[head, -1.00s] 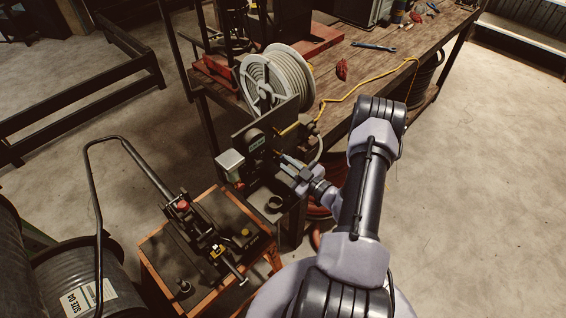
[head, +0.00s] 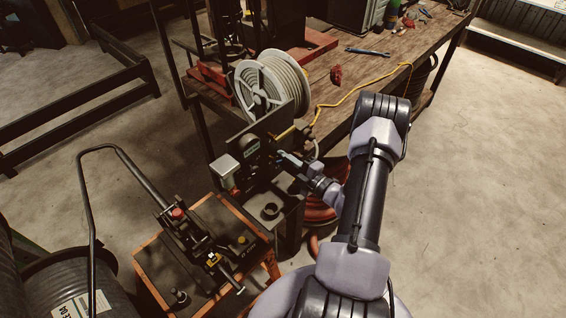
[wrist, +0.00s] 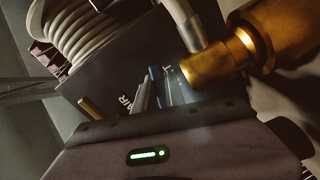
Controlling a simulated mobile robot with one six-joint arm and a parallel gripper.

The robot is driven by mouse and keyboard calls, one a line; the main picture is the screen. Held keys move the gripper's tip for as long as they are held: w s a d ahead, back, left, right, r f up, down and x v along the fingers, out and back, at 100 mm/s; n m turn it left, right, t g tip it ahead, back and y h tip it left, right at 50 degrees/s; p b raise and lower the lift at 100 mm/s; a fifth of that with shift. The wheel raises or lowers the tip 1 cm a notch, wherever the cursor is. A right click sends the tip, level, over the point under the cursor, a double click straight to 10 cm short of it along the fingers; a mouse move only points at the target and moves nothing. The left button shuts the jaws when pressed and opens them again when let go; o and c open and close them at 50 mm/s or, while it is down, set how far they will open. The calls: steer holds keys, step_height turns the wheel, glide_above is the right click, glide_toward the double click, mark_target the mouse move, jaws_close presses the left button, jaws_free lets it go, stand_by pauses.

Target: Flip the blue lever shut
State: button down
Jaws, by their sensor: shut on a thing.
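The blue lever (wrist: 156,73) shows as a small blue piece between my gripper's fingertips in the wrist view. It sits beside a brass fitting (wrist: 225,52) on the dark crimper panel (wrist: 112,80). My gripper (head: 292,161) is at the right side of the crimper in the head view, with its fingers closed on the lever. Most of the lever is hidden by the fingers, so its angle is hard to tell.
A hose reel (head: 272,84) stands above the crimper, next to the wooden workbench (head: 345,72). An orange-edged cart (head: 150,262) with a black tool stands at the front left. Red hose (head: 318,207) lies coiled below. The floor at right is clear.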

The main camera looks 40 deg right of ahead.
steer(key=shift+r+n, duration=0.25)
steer(key=shift+n, duration=0.7)
steer(key=shift+r+n, duration=0.2)
steer(key=shift+n, duration=0.75)
steer(key=shift+d, duration=0.1)
steer(key=c, duration=1.4)
jaws_free()
steer(key=s+d, duration=0.1)
steer(key=s, duration=1.6)
steer(key=shift+s+d+p, duration=0.15)
steer(key=shift+s+p, duration=0.05)
steer(key=shift+p, duration=0.1)
